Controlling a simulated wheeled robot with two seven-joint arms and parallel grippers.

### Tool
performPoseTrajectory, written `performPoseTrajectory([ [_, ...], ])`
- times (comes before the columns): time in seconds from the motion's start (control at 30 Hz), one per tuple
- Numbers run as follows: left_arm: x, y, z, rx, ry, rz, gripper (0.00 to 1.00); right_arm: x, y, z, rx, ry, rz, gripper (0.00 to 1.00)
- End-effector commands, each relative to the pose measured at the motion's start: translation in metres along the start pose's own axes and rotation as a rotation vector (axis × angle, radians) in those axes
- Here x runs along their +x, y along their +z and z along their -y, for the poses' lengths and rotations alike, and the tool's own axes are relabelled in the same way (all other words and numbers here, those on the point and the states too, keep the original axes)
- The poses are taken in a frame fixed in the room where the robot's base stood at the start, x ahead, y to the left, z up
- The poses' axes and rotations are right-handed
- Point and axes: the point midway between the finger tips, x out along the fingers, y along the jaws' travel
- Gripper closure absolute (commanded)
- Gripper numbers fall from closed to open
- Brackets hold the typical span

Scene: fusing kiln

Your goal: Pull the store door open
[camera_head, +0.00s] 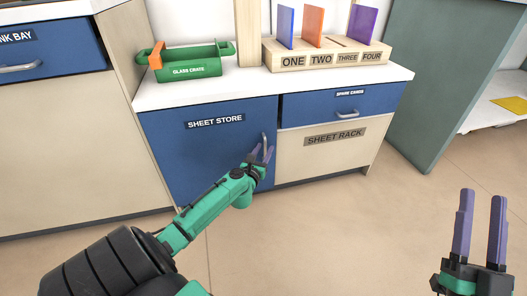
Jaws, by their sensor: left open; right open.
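The store door (196,150) is a blue cabinet front labelled "SHEET STORE". It looks closed, flush with the cabinet. Its upright metal handle (264,143) is near the door's right edge. My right gripper (481,222) is open and empty, fingers pointing up, over the floor at the lower right.
A green glass crate (190,70) and a wooden sheet rack (330,58) with coloured sheets stand on the white counter. A blue drawer (320,108) is right of the door. A grey-green panel (425,85) stands further right. The floor (340,230) in front is clear.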

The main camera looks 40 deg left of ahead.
Motion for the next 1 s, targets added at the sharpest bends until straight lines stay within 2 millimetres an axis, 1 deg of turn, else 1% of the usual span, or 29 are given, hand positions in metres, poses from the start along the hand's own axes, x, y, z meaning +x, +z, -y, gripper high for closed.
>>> performPoseTrajectory([
  [0.03, -0.0001, 0.0, 0.0, 0.0, 0.0, 0.0, 0.55, 0.0, 0.0, 0.0, 0.0, 0.0, 0.0, 0.5],
  [0.07, -0.0001, -0.0001, 0.0, 0.0, 0.0, 0.0, 0.67, 0.0, 0.0001, 0.0, 0.0, 0.0, 0.0, 0.5],
  [0.1, -0.0002, -0.0001, 0.0, 0.0, 0.0, 0.0, 0.82, 0.0, 0.0001, 0.0, 0.0, 0.0, 0.0, 0.5],
  [0.13, -0.0002, -0.0001, 0.0, 0.0, 0.0, 0.0, 0.94, 0.0, 0.0001, 0.0, 0.0, 0.0, 0.001, 0.5],
  [0.17, -0.0002, -0.0001, 0.0, 0.0, 0.0, 0.0, 1.0, 0.0, 0.0001, 0.0, 0.0, 0.0, 0.001, 0.5],
  [1.0, -0.0004, -0.0004, 0.0004, -0.001, -0.001, -0.001, 1.0, -0.0002, 0.0006, 0.0, 0.0, 0.0, 0.002, 0.5],
])
